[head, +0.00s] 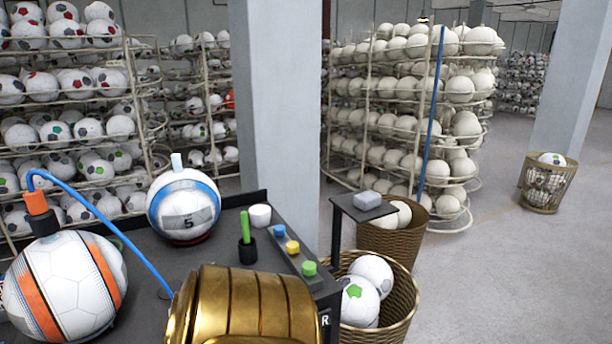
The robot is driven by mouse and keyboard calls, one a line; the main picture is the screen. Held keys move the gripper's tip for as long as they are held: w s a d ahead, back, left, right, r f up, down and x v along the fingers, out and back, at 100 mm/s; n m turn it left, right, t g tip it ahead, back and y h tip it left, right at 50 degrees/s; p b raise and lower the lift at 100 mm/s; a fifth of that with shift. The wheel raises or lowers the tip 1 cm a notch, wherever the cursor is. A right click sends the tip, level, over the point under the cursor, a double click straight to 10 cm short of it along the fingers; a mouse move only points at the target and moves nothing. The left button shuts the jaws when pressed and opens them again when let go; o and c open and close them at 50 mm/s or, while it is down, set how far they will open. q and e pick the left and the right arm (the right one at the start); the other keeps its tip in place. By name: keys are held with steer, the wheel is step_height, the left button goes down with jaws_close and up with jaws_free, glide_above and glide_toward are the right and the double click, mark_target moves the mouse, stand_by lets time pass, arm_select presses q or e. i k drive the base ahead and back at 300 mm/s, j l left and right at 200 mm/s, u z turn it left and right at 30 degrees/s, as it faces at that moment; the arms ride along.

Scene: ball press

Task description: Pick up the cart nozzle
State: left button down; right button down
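The cart nozzle (37,203) is an orange piece at the left of the head view, with a blue hose (118,232) arching from its top down to the dark cart top (150,262). It stands upright in a black piece (43,223), just behind and above a white and orange ball (66,285). I cannot tell whether the black piece touches that ball. Neither my left nor my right gripper is in view. The near part of the cart is hidden.
A ball-shaped gauge (184,205) reading 5, a white cup (260,215), a green stick in a black holder (247,250) and coloured buttons (293,248) occupy the cart. Wicker baskets (400,318) stand to its right. Ball racks (415,110) and a pillar (272,90) are behind.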

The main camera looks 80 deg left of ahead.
mark_target(43, 221)
steer(key=u, duration=3.95)
steer(key=i+j, duration=0.15)
steer(key=j, duration=0.25)
steer(key=i+j, duration=0.15)
steer(key=j, duration=0.25)
steer(key=i+j+z, duration=0.1)
steer(key=j+z, duration=0.75)
steer(key=i+j+z, duration=0.1)
steer(key=j+z, duration=0.3)
steer(key=l, duration=0.1)
